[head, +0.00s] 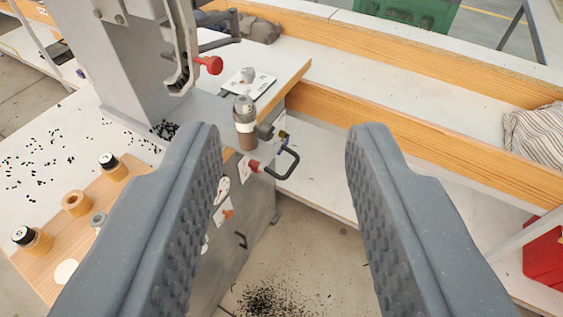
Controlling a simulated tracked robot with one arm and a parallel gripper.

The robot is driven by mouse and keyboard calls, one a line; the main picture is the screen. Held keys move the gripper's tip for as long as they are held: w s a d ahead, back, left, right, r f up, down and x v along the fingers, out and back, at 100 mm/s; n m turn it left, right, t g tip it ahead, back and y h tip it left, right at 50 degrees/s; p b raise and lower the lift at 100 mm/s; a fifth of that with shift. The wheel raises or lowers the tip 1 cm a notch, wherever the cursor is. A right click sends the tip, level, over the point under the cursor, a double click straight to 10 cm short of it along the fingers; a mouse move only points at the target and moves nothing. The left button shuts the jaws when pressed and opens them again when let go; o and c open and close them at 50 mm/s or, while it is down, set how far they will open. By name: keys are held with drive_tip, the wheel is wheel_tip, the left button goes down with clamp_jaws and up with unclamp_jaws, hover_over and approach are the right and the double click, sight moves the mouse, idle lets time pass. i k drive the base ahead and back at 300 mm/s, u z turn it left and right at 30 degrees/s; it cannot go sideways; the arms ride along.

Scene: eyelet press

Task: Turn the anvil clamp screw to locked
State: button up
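The eyelet press (120,60) stands at the upper left. Its upright anvil (245,122), with a metal top and brown lower part, sits at the front edge of the press. A small dark knob (265,131) sticks out to the right of the anvil; it looks like the clamp screw, but I cannot read its setting. Below it are a red part (253,166) and a black bent handle (285,165). My gripper (285,138) is open and empty, its two grey padded fingers wide apart. In the picture, the knob and handle appear between the fingers, apart from them and beyond them.
A white card (252,84) with a grey piece lies behind the anvil. A red-knobbed lever (208,66) hangs above left. A wooden board (45,265) holds small jars at left. A wooden-edged bench (430,130) runs along the right. Black bits lie scattered on table and floor.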

sight(266, 131)
drive_tip(key=z, duration=0.55)
drive_tip(key=i, duration=0.65)
drive_tip(key=u, duration=1.8)
